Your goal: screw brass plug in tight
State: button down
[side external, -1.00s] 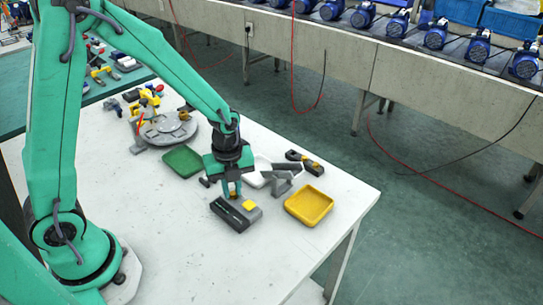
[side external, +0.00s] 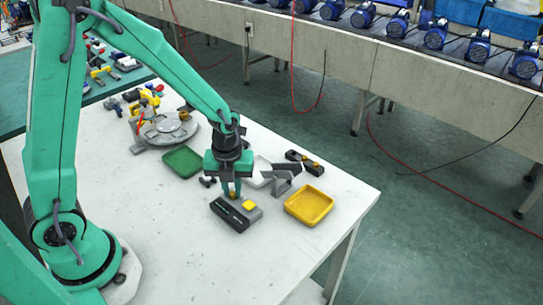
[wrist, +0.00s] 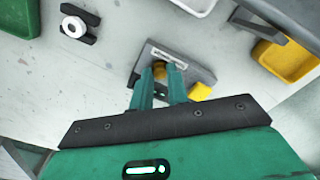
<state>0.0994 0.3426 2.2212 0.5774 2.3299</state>
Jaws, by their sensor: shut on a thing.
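The brass plug (wrist: 173,75) shows between my fingertips in the wrist view, at the grey and black block. My gripper (wrist: 163,80) is shut on the plug and points down at the block. In the side view my gripper (side external: 232,192) stands over the block (side external: 236,217), with the plug mostly hidden by the fingers. The block also shows in the wrist view (wrist: 205,73), with a pale label and a yellow patch on top. How deep the plug sits in the block cannot be told.
A yellow tray (side external: 309,206) lies right of the block and a green tray (side external: 182,162) behind left. A grey stand (side external: 285,180), a white tray (side external: 262,168) and a dark holder with brass bits (side external: 305,162) are close behind. The front table (side external: 160,235) is clear.

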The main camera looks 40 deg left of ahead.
jog(key=shift+m, duration=2.1)
jog(key=c, duration=1.6)
grip_release()
jog(key=shift+o, duration=0.2)
jog(key=shift+r, duration=0.1)
jog(key=shift+r, duration=2.15)
jog(key=shift+n, duration=0.3)
